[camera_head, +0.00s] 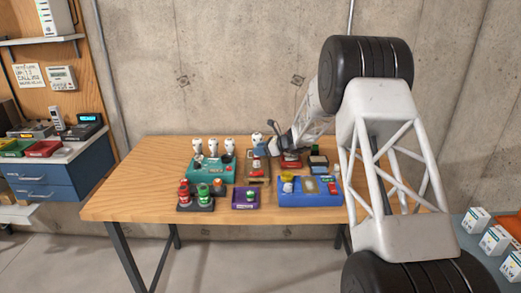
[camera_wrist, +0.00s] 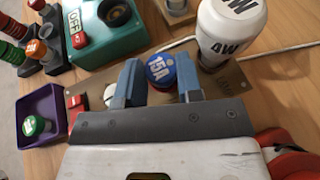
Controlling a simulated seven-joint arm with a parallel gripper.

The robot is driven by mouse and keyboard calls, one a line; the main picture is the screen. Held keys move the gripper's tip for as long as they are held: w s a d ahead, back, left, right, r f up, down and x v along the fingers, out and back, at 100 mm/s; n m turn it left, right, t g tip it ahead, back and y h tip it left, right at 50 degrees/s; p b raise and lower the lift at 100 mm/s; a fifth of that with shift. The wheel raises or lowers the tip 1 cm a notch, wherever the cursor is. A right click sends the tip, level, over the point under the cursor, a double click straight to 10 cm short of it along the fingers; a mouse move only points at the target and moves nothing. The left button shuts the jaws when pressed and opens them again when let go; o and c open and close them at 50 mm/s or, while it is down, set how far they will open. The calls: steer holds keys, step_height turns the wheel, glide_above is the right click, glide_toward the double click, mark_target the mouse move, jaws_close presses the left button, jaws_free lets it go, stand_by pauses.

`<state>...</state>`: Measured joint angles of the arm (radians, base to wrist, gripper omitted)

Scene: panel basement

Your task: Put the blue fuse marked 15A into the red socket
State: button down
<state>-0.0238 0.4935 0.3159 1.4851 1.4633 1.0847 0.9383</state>
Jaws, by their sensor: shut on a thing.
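The blue fuse marked 15A (camera_wrist: 160,70) is between the two fingers of my gripper (camera_wrist: 158,84) in the wrist view, with its label facing the camera. My gripper is shut on it, above a brass-brown plate (camera_wrist: 222,84). In the head view my gripper (camera_head: 272,147) is over the back of the table, and I cannot clearly make out the fuse there. A small red part (camera_wrist: 80,97) lies on the plate, left of the fingers in the wrist view. I cannot tell whether it is the red socket. The fuse's lower end is hidden.
A white 4W bulb (camera_wrist: 233,30) stands close to the right finger. A teal box (camera_head: 208,169) and a purple tray (camera_head: 245,199) holding a green fuse are nearby. A blue box (camera_head: 310,198) stands front right. The table's left end is clear.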

steer(key=c, duration=1.1)
jaws_free()
steer(key=shift+o, duration=0.2)
steer(key=shift+d, duration=0.15)
steer(key=v, duration=1)
steer(key=shift+d, duration=0.25)
steer(key=shift+s+r, duration=0.1)
steer(key=shift+r, duration=0.1)
steer(key=shift+s, duration=0.1)
